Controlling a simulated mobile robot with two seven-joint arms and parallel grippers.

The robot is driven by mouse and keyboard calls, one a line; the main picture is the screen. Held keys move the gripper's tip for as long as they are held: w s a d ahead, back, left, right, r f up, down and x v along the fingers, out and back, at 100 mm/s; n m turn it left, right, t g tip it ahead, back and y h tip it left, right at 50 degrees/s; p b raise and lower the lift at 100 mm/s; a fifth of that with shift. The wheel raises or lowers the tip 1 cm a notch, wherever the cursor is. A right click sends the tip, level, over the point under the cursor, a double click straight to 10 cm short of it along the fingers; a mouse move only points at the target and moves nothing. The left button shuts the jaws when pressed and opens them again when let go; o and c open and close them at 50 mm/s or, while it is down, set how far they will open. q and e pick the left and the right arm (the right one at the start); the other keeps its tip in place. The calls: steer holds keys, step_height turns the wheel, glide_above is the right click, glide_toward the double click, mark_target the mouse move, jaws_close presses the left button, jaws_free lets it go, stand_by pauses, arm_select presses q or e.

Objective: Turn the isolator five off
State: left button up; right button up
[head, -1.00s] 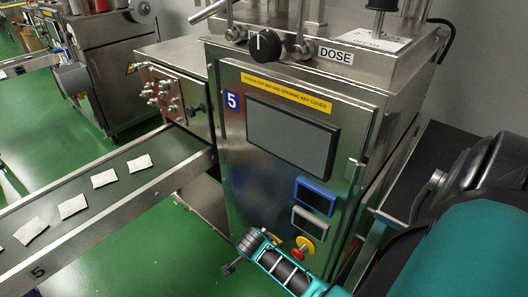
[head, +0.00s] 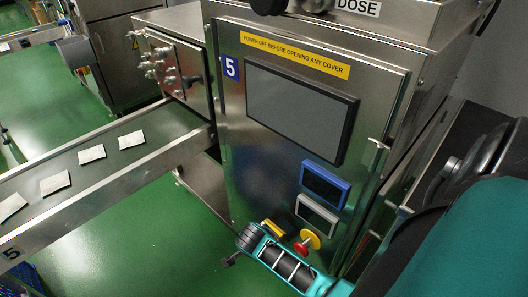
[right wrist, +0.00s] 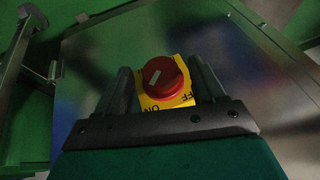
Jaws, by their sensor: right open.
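The isolator is a red rotary knob (head: 303,248) on a yellow plate (head: 313,237), low on the front of the steel cabinet marked 5 (head: 230,68). In the right wrist view the red knob (right wrist: 164,74) has a white pointer mark, and the plate (right wrist: 170,100) carries ON and a partly covered OFF. I cannot tell which label the pointer faces. My right gripper (right wrist: 160,65) is open, with one finger on each side of the knob in the picture; contact is not visible. In the head view its fingers cannot be made out clearly. My left gripper is out of view.
A dark screen (head: 300,110), a blue-framed display (head: 325,184) and a grey-framed display (head: 317,214) sit above the knob. A conveyor (head: 100,178) with several teabags runs out to the left. Green floor (head: 140,240) lies open below it.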

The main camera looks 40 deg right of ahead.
steer(key=shift+f, duration=0.15)
steer(key=c, duration=1.1)
